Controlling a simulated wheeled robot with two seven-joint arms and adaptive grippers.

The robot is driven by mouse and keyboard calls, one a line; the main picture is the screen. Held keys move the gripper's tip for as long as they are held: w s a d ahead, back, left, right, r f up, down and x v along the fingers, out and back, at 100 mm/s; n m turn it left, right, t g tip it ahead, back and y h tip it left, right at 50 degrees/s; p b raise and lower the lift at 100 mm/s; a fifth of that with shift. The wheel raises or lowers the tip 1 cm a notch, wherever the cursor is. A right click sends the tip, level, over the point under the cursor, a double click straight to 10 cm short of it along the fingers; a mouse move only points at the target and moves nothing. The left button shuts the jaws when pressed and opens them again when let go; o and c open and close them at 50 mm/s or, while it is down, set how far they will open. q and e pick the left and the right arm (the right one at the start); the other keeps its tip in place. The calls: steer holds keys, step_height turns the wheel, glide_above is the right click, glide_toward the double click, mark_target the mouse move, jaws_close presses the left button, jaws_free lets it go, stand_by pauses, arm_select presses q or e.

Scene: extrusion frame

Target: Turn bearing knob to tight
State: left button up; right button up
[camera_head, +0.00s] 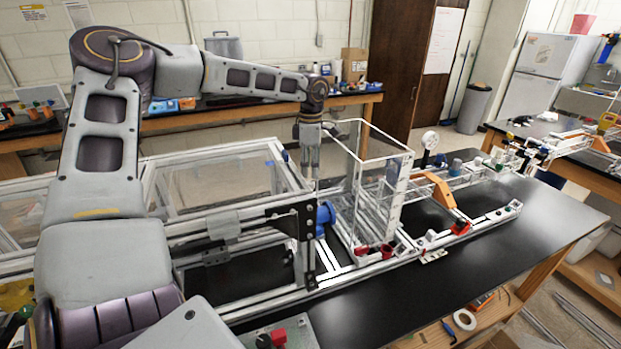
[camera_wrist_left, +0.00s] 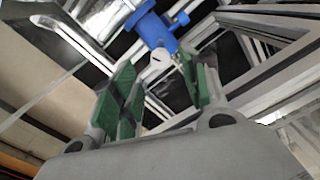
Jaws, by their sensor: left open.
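A blue round fitting (camera_head: 325,214) sits beside the near aluminium frame, by a dark bracket at its corner. In the left wrist view the blue fitting (camera_wrist_left: 154,28) has a small white end piece (camera_wrist_left: 158,64) pointing toward my gripper. This looks like the bearing knob, but I cannot be sure, and no tight marking is readable. My left gripper (camera_head: 308,178) hangs fingers-down behind and above the fitting. In the wrist view its green-padded fingers (camera_wrist_left: 162,90) are apart, with the white end piece seen beyond the gap. Nothing is held. My right gripper is out of view.
A tall clear box frame (camera_head: 372,180) stands just right of my left gripper. The aluminium extrusion frame (camera_head: 250,290) lies below and left. An orange bracket (camera_head: 438,188) and red parts sit farther right on the rails. The black tabletop (camera_head: 400,310) is clear at front.

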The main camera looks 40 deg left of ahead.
mark_target(310, 182)
arm_select(q)
step_height(310, 182, down, 4)
steer(key=shift+p, duration=0.35)
steer(key=shift+f, duration=0.55)
jaws_close()
